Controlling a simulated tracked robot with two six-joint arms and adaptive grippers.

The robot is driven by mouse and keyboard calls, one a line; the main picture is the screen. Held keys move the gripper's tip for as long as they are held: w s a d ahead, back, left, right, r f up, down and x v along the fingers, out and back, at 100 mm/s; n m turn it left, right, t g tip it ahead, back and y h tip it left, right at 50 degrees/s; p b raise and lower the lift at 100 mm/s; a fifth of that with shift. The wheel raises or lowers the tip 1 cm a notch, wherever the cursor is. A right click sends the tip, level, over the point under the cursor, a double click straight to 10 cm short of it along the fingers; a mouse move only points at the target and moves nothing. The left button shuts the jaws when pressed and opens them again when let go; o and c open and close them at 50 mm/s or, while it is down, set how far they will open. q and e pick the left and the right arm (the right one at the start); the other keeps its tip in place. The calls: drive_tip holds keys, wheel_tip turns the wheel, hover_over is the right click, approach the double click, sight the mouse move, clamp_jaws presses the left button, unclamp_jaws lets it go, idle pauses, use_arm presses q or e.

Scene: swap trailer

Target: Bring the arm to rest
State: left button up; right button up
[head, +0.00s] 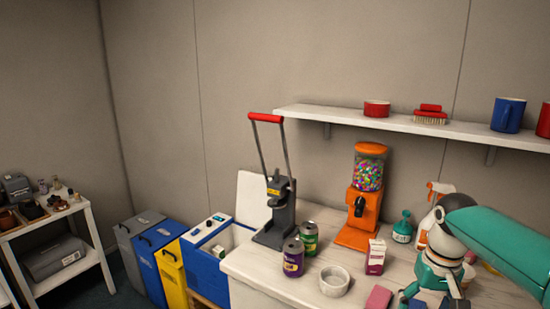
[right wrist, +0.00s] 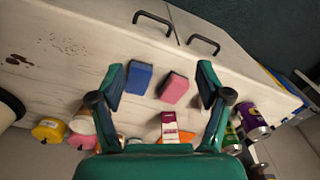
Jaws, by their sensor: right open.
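My right arm, teal and white, comes in from the right edge in the head view. My right gripper (head: 432,294) is over the counter at the lower right, partly cut off by the frame's bottom edge. In the right wrist view the right gripper (right wrist: 159,82) is open, its two teal fingers wide apart with nothing held between them. A blue block (right wrist: 138,79) and a pink block (right wrist: 174,88) lie on the counter below, in line with the gap. My left gripper is not in view.
The wooden counter (head: 238,264) holds a can crusher (head: 280,215), cans (head: 293,258), a white bowl (head: 334,281), an orange candy machine (head: 360,205), a carton (head: 376,257) and a spray bottle (head: 424,240). A shelf (head: 330,116) hangs above. Bins (head: 150,260) stand left.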

drive_tip(key=s+a+f+n+y, duration=0.1)
drive_tip(key=a+f, duration=0.4)
drive_tip(key=f, duration=0.6)
drive_tip(key=a+f+y, duration=0.1)
drive_tip(key=a+f, duration=0.3)
drive_tip(key=f, duration=0.7)
drive_tip(key=s+a+f+y, duration=0.1)
drive_tip(key=s+a+f, duration=0.3)
drive_tip(key=s+f, duration=0.3)
drive_tip(key=s+a+f+m, duration=0.1)
drive_tip(key=s+a+f, duration=0.3)
drive_tip(key=s+f, duration=0.4)
drive_tip(key=s, duration=0.4)
drive_tip(key=shift+s+a+f+m+t+y, duration=0.2)
drive_tip(key=shift+s+a+m+t+y, duration=0.1)
drive_tip(key=shift+y, duration=0.1)
drive_tip(key=shift+c, duration=0.4)
